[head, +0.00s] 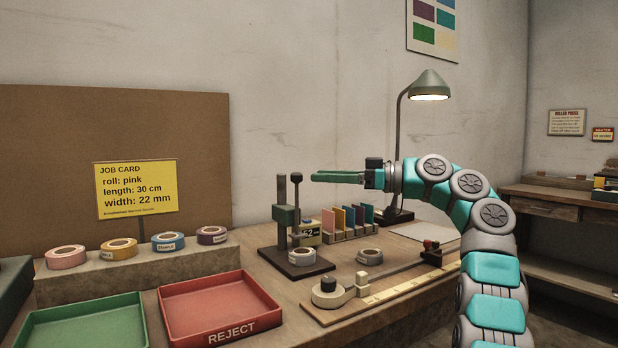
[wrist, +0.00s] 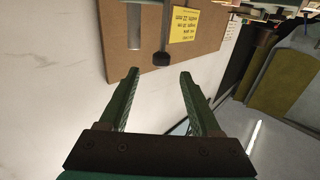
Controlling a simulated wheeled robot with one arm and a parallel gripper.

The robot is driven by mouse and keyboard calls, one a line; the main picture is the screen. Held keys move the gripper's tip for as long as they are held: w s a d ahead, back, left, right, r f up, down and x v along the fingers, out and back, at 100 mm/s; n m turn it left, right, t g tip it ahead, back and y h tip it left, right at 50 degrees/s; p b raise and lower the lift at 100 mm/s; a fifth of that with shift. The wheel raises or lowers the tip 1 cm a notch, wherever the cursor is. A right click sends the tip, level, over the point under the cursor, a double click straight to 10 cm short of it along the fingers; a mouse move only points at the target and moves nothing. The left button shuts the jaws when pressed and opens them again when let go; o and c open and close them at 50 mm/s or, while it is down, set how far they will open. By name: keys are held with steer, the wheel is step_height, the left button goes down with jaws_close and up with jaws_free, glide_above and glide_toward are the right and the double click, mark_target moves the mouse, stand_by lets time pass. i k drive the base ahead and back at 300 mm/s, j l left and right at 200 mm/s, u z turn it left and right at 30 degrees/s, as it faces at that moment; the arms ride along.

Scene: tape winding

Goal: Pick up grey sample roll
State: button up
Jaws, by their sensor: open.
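A grey roll (head: 369,256) lies flat on the table, to the right of the press. A second pale grey roll (head: 302,257) sits on the base of the press (head: 290,215). I cannot tell from these frames which of the two is the grey sample roll. My gripper (head: 316,177) is raised above the press, pointing left, apart from both rolls. In the wrist view my gripper (wrist: 160,73) is open with nothing between its green fingers. Neither grey roll can be made out in the wrist view.
Several coloured rolls, such as the blue one (head: 168,241), stand on a ledge at left. A red reject tray (head: 215,278) and green tray (head: 85,325) lie in front. A winding board (head: 380,297), colour cards (head: 350,219) and a lamp (head: 429,85) surround the press.

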mark_target(303, 256)
steer(key=k+l, duration=0.1)
steer(key=l, duration=0.65)
steer(key=k+l, duration=0.1)
steer(key=l, duration=0.6)
